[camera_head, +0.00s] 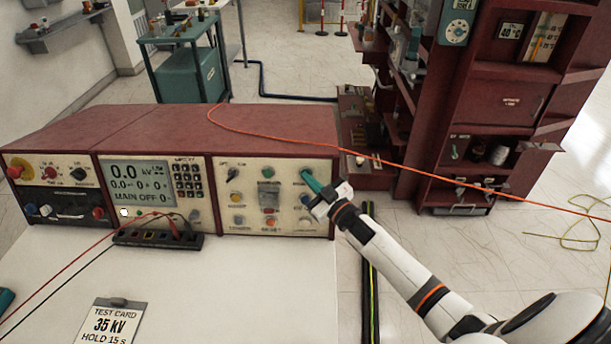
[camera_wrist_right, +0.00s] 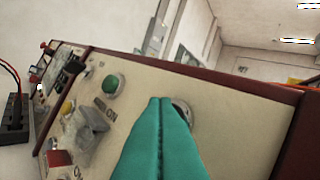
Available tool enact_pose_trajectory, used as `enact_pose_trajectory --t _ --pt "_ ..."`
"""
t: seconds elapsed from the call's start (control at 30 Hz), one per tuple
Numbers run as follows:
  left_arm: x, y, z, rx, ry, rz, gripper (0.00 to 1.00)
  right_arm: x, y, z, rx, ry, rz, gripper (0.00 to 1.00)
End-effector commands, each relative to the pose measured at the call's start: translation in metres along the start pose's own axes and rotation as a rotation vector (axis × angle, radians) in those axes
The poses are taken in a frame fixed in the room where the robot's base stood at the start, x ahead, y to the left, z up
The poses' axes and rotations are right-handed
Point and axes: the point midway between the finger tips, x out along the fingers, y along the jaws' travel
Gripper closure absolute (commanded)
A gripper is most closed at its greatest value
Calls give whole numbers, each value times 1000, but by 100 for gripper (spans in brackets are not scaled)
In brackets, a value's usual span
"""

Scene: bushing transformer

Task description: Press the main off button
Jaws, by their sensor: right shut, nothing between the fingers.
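The red console's right-hand panel (camera_head: 247,208) carries several buttons and knobs. My right gripper (camera_head: 309,178) is shut and empty, with its teal fingertips at the panel's upper right corner. In the wrist view the shut fingertips (camera_wrist_right: 160,103) overlap a round button (camera_wrist_right: 184,108), with only its grey rim showing. I cannot tell whether they touch. A green button (camera_wrist_right: 113,84) marked ON sits to the left of the fingertips; it also shows in the head view (camera_head: 268,172). The console display (camera_head: 139,184) reads MAIN OFF. My left gripper is not clearly seen.
A black terminal strip (camera_head: 160,238) with red and black leads stands before the console. A test card (camera_head: 105,322) lies on the white table. An orange cable (camera_head: 400,165) crosses over the console. A red shelf unit (camera_head: 480,110) stands at right. A cut-off teal piece (camera_head: 5,298) shows at left.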

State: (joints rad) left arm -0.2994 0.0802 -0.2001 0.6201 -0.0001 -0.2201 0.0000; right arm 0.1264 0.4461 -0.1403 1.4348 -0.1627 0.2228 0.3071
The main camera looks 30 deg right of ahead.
Motion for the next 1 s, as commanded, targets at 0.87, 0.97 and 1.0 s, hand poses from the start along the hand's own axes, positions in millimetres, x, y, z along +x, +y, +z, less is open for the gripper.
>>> enact_pose_trajectory --t 0.87,0.97,1.0 --pt "-14 0 1 0 0 0 100 -13 9 9 0 0 -1 100" --pt "-18 0 1 0 1 0 100 -15 11 12 1 1 0 100" --pt "-22 0 2 0 1 0 100 -18 12 14 2 1 0 100"
